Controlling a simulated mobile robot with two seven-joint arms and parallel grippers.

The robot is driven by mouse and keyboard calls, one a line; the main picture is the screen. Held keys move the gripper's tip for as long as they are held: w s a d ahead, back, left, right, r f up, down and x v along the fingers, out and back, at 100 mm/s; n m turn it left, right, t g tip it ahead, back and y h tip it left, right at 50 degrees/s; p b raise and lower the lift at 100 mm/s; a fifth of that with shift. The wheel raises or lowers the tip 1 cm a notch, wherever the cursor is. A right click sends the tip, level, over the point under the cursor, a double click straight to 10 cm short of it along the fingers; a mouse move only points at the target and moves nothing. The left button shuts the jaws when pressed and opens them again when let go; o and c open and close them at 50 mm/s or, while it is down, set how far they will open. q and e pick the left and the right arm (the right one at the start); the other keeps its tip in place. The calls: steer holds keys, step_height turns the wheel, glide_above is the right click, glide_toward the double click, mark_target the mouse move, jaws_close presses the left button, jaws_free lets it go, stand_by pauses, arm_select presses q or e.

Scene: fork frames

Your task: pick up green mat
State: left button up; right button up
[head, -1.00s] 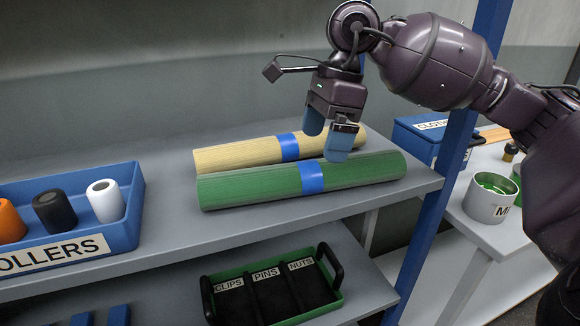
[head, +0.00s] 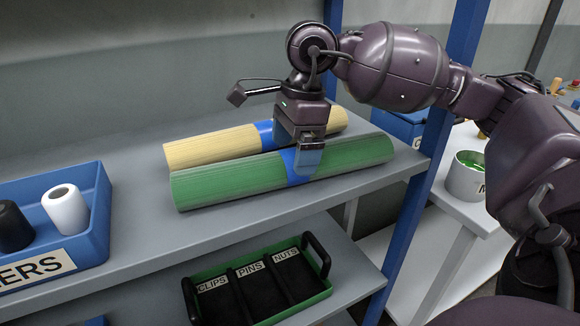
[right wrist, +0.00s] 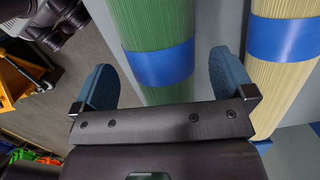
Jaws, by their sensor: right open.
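The green mat (head: 345,158) is a rolled cylinder with a blue band around its middle, lying on the upper grey shelf. It also shows in the right wrist view (right wrist: 155,22). My right gripper (head: 297,150) is open over the blue band, with one finger at the near side of the roll and the other toward the gap behind it. In the right wrist view the two blue fingertips (right wrist: 162,82) stand apart on either side of the green roll. Whether they touch it cannot be told. My left gripper is not in view.
A tan rolled mat (head: 212,149) with a blue band lies close behind the green one. A blue bin (head: 92,228) with rollers stands at the left. A green tray (head: 265,322) sits on the lower shelf. A blue post (head: 422,190) stands at the right.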

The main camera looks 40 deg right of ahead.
mark_target(293, 152)
steer(key=f, duration=0.3)
steer(key=shift+w+a+f, duration=0.15)
steer(key=shift+a+f, duration=0.05)
steer(key=shift+f, duration=0.05)
steer(key=shift+c, duration=0.5)
steer(key=shift+r, duration=0.1)
steer(key=c, duration=1.1)
steer(key=shift+r, duration=0.1)
